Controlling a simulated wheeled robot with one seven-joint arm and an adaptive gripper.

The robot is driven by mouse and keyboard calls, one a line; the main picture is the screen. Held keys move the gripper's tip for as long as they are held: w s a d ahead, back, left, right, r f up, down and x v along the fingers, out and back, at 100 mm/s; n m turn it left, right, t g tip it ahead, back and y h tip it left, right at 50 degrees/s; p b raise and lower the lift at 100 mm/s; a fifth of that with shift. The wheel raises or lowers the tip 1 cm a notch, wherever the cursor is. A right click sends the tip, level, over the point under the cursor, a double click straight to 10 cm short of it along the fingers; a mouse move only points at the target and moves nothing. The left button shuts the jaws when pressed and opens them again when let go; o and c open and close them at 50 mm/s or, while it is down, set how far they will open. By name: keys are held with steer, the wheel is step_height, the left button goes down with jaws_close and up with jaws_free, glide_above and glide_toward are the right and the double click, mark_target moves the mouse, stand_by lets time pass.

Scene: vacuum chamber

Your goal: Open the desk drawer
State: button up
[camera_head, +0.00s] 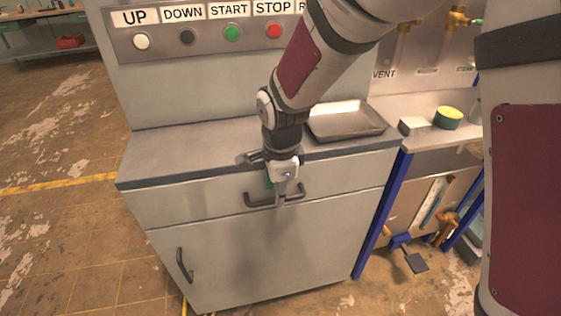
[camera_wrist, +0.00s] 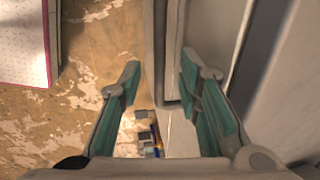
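The desk drawer (camera_head: 210,199) is a wide grey front just under the desk top, and it looks shut. Its dark bar handle (camera_head: 258,200) is at the middle of the front. My gripper (camera_head: 281,199) points down at the handle and hides part of it. In the wrist view my gripper (camera_wrist: 160,65) is open, with teal finger pads spread apart. The handle (camera_wrist: 159,45) runs between the two fingers, with a gap visible on the left; contact on the right is unclear.
Below the drawer is a cabinet door with its own handle (camera_head: 184,265). A metal tray (camera_head: 345,121) lies on the desk top. A panel with labelled buttons (camera_head: 232,33) stands behind. A blue-legged bench (camera_head: 379,222) adjoins on the right. The floor at left is clear.

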steer(key=shift+w+f, duration=0.15)
steer(key=shift+f, duration=0.55)
steer(key=shift+w+f, duration=0.1)
steer(key=shift+f, duration=0.6)
steer(key=shift+a, duration=0.1)
jaws_close()
steer(key=shift+s, duration=0.1)
